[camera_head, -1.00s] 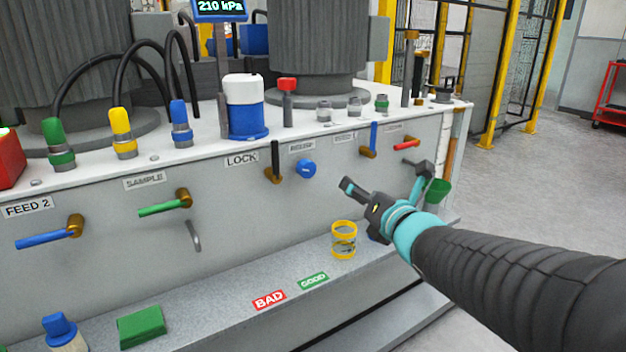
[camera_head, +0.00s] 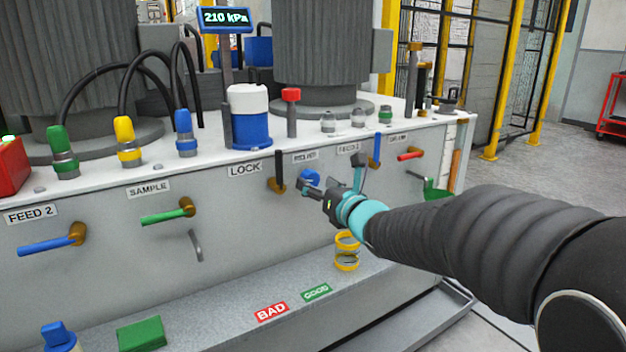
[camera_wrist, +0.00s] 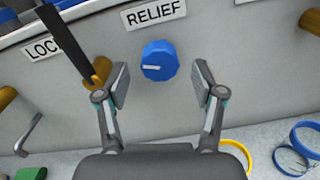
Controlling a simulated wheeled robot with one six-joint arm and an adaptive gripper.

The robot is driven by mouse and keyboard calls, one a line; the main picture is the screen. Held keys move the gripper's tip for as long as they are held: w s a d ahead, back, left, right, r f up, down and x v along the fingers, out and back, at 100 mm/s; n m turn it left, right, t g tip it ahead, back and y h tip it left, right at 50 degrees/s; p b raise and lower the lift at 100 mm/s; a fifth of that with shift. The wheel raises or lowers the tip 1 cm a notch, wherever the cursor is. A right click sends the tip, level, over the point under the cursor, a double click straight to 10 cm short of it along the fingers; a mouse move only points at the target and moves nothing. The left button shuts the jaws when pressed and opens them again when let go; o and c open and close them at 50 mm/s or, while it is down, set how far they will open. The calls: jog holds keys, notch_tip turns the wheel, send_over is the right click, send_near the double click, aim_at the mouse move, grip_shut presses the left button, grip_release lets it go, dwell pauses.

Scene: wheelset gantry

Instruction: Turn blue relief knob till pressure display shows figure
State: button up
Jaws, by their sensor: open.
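The blue relief knob (camera_wrist: 160,61) sits on the panel under the RELIEF label (camera_wrist: 153,13) in the wrist view, with a white pointer mark toward its left side. In the head view the knob (camera_head: 309,177) is partly hidden behind my gripper (camera_head: 312,188). My gripper (camera_wrist: 161,84) is open and empty in the wrist view, its two fingers apart on either side of the knob's lower part in the picture. The pressure display (camera_head: 225,18) reads 210 kPa.
The black LOCK lever (camera_wrist: 66,45) stands close to the left of my fingers. Another valve with a blue handle (camera_head: 376,150) is to the right of the knob. A yellow ring-shaped holder (camera_head: 347,262) stands on the ledge below my gripper.

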aim_at(313, 181)
jog(key=shift+x, duration=1.7)
jog(key=shift+d, duration=0.1)
jog(key=c, duration=1.1)
